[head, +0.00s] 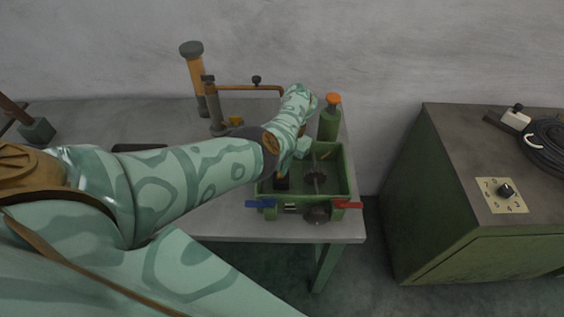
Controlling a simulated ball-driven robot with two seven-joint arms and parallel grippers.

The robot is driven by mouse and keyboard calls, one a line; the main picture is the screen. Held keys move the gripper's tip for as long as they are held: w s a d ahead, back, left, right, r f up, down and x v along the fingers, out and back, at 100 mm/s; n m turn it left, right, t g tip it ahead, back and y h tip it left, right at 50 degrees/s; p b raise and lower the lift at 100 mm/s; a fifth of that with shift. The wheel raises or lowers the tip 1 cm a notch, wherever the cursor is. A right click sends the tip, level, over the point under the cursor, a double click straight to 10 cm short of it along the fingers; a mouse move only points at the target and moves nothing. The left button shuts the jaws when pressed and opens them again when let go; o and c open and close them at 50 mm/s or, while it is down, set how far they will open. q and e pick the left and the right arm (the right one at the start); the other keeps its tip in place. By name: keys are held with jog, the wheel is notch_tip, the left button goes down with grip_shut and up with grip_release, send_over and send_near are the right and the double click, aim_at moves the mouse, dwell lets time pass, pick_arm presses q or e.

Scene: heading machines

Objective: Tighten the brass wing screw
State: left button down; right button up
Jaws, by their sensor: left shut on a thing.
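My left arm reaches in from the left over the bench to the green open-topped machine box (348,180). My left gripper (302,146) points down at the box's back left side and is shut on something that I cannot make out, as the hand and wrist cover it. I cannot clearly identify the brass wing screw. My right gripper is out of view.
Behind the hand stand a green post with an orange cap (330,118) and a grey post (213,105) with a brown bar. A blue lever (260,204) and a red lever (346,204) stick out in front. A green cabinet (440,185) stands right, across a gap.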

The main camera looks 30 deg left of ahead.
pick_arm(q)
jog(key=m, duration=0.2)
jog(key=m+y+p, duration=0.1)
jog(key=shift+s+d+f, duration=0.15)
jog(key=shift+s+d, duration=0.1)
jog(key=shift+d, duration=0.1)
jog(key=m+y+p, duration=0.1)
jog(key=m, duration=0.1)
jog(key=shift+d+m+p, duration=0.1)
jog(key=shift+m+p, duration=0.2)
jog(key=shift+p, duration=0.05)
jog(key=m+p, duration=0.1)
jog(key=m, duration=0.1)
jog(key=m+t+y+p, duration=0.1)
jog(key=m, duration=0.1)
jog(key=shift+s+d+p, duration=0.15)
jog(key=shift+s+p, duration=0.05)
jog(key=shift+p, duration=0.15)
jog(key=shift+m+t+y+p, duration=0.3)
jog(key=shift+m+t+p, duration=0.2)
jog(key=shift+m+p, duration=0.4)
jog(key=shift+f+m, duration=0.1)
jog(key=shift+m, duration=0.2)
jog(key=c, duration=1.6)
grip_release()
jog(key=shift+w, duration=0.15)
